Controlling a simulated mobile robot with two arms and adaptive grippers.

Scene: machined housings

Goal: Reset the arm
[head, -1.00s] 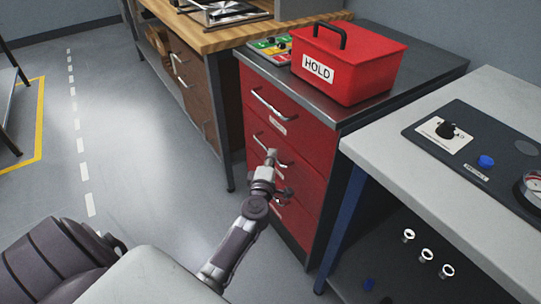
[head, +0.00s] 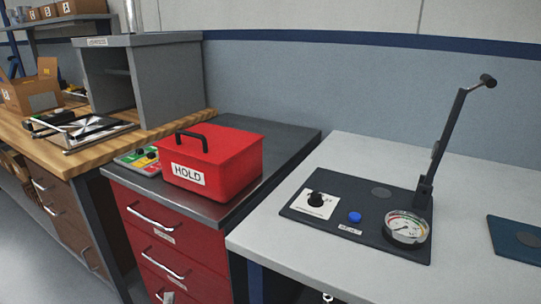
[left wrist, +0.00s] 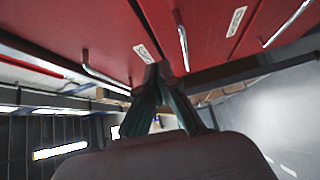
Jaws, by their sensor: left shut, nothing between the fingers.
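My left gripper (left wrist: 165,72) shows in the left wrist view with its fingertips together and nothing between them. It is close to the red drawer fronts, and a drawer handle (left wrist: 184,48) passes near the fingertips. I cannot tell whether they touch. In the head view only the tip of the left gripper (head: 168,297) shows at the bottom edge, in front of the lower red drawers. My right gripper is not in view.
The red drawer cabinet (head: 285,140) carries a red HOLD box (head: 235,165) and a coloured button panel (head: 128,160). A grey-white table (head: 290,245) at right holds a dark gauge fixture (head: 375,235) with an upright lever. A wooden bench (head: 60,155) stands at left.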

